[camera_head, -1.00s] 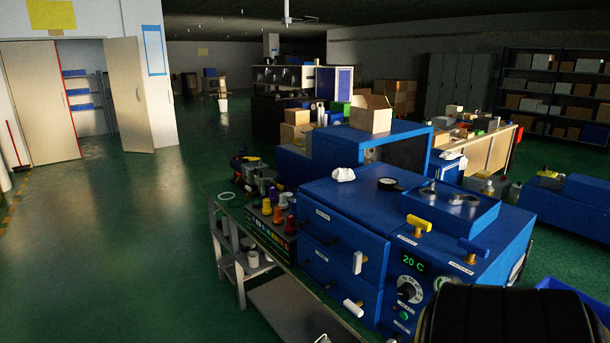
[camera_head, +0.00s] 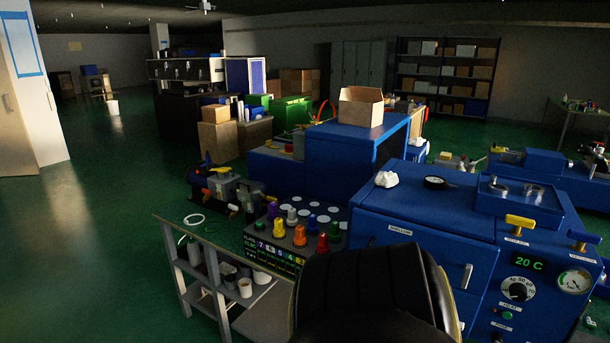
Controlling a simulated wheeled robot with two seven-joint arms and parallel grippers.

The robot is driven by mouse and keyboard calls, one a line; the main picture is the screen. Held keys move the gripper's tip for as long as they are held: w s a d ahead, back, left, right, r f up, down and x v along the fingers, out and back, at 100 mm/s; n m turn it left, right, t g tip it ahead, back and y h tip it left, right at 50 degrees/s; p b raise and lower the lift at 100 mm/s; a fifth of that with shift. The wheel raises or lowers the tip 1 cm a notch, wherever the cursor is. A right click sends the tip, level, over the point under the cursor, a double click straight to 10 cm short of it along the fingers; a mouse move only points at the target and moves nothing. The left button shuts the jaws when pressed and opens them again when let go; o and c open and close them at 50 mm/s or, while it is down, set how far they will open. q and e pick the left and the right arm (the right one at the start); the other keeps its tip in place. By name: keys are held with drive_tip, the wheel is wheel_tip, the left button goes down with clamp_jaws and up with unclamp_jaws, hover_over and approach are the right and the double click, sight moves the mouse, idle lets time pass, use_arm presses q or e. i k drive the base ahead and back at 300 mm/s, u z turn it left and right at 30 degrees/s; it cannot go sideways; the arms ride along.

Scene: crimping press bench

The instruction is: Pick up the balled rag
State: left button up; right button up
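A small crumpled white rag (camera_head: 386,179) sits in a ball on top of the blue oven-like machine (camera_head: 435,207), near its rear left corner. It lies just left of a round black gauge (camera_head: 435,183) and looks apart from it. Nothing covers the rag. Neither of my grippers shows. A large black rounded part, apparently one of my arm links, fills the lower middle and hides part of the machine's front.
Left of the machine is a rack of coloured knobs (camera_head: 299,229) on a grey bench (camera_head: 180,236). A raised yellow handle (camera_head: 520,222) stands at the machine's front right. Behind is a larger blue cabinet (camera_head: 343,150) with an open cardboard box (camera_head: 361,107). Green floor at left is clear.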

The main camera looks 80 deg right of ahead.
sight(384, 179)
drive_tip(key=i, duration=0.95)
drive_tip(key=z, duration=2.45)
